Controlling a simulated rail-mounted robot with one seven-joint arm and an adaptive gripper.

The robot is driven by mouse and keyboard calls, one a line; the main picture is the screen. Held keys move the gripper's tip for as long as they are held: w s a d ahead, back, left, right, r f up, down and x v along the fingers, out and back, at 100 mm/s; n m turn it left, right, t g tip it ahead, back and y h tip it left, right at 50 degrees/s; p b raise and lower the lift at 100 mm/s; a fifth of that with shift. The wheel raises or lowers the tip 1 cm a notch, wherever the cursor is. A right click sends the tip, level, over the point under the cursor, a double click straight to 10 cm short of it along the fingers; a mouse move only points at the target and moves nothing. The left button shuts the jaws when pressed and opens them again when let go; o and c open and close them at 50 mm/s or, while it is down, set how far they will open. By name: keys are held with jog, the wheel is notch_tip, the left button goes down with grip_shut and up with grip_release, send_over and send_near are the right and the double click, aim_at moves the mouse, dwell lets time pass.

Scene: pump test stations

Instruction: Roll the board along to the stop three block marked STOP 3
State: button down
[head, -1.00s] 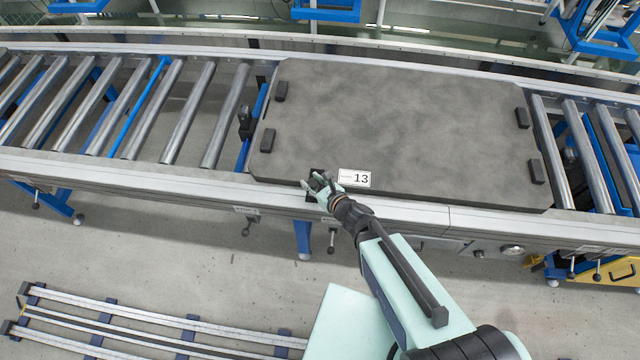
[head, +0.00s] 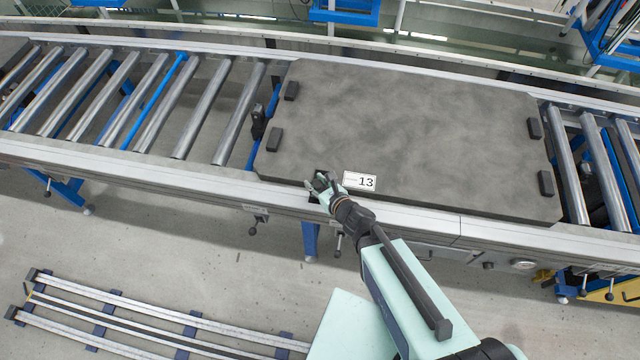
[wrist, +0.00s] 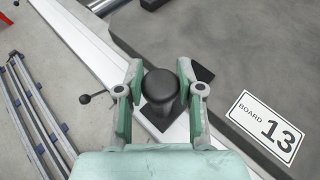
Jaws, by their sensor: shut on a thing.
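The board (head: 410,120) is a large dark grey slab lying flat on the roller conveyor, with a white label marked 13 (head: 359,181) at its near edge. Small black blocks sit near its left and right ends. My gripper (head: 322,186) is at the board's near edge, just left of the label. In the wrist view, my gripper (wrist: 160,92) is shut around a round black knob (wrist: 160,86) on a dark base plate next to the label. No block marked STOP 3 can be read in these views.
Bare rollers (head: 150,105) lie left of the board, one strip among them blue. More rollers (head: 590,165) show at the right. A dark slab edge (head: 12,48) shows at the far left. A slatted rail frame (head: 150,320) lies on the floor in front.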

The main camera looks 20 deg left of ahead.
jog(key=shift+s+a+b, duration=0.2)
jog(key=shift+a+b, duration=0.3)
jog(key=shift+a, duration=0.45)
jog(key=shift+s+a+b, duration=0.25)
jog(key=shift+a+b, duration=0.25)
jog(key=shift+a, duration=0.5)
jog(key=shift+s+a+b, duration=0.2)
jog(key=shift+a+b, duration=0.3)
jog(key=shift+a, duration=0.45)
jog(key=shift+a+r, duration=0.1)
jog(key=shift+a, duration=0.05)
jog(key=c, duration=0.7)
grip_release()
jog(key=shift+a, duration=0.15)
jog(key=shift+o, duration=0.2)
jog(key=shift+s+a, duration=0.15)
jog(key=shift+d, duration=0.2)
